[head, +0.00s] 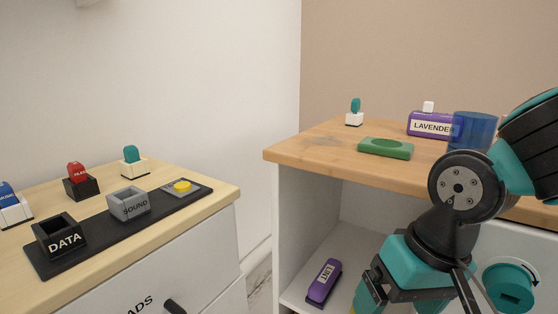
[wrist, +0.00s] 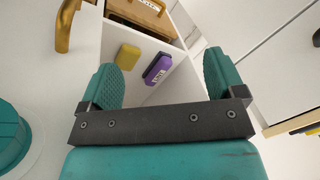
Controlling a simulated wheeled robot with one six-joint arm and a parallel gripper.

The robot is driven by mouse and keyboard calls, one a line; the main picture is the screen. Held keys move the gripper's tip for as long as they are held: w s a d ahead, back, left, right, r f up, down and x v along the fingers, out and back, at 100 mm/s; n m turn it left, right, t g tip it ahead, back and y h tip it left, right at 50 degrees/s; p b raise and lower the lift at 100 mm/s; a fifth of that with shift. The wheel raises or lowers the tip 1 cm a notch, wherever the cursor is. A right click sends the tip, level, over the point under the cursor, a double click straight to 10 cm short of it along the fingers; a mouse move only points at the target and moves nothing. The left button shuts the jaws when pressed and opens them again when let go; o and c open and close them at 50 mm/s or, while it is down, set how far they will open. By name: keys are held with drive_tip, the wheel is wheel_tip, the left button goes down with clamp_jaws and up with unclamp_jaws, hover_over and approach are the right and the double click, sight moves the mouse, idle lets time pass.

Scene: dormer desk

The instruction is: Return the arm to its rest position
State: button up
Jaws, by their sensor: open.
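My arm fills the right of the head view, in front of the wooden-topped cabinet (head: 310,150). Its teal wrist part hangs low, before the cabinet's open compartment. In the wrist view my gripper (wrist: 163,76) is open, its two teal fingers wide apart with nothing between them. Its fingertips are not clearly seen in the head view. Beyond the fingers, the wrist view shows a purple labelled box (wrist: 157,68) and a yellow block (wrist: 128,57) inside the compartment. The purple box (head: 323,283) also shows in the head view, on the compartment floor.
A teal knob (head: 510,288) sits on the cabinet front, close right of my wrist. A lower desk (head: 130,245) with labelled holders stands left.

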drive_tip(key=s+r+n+y+p, duration=0.2)
drive_tip(key=s+r+n+p, duration=0.1)
drive_tip(key=s+r+n, duration=0.3)
wheel_tip(320, 180, up, 37)
drive_tip(key=m+p, duration=0.1)
drive_tip(key=p, duration=3.5)
drive_tip(key=shift+s+a+f+g, duration=0.15)
drive_tip(key=shift+s+a+g, duration=0.05)
drive_tip(key=shift+g, duration=0.2)
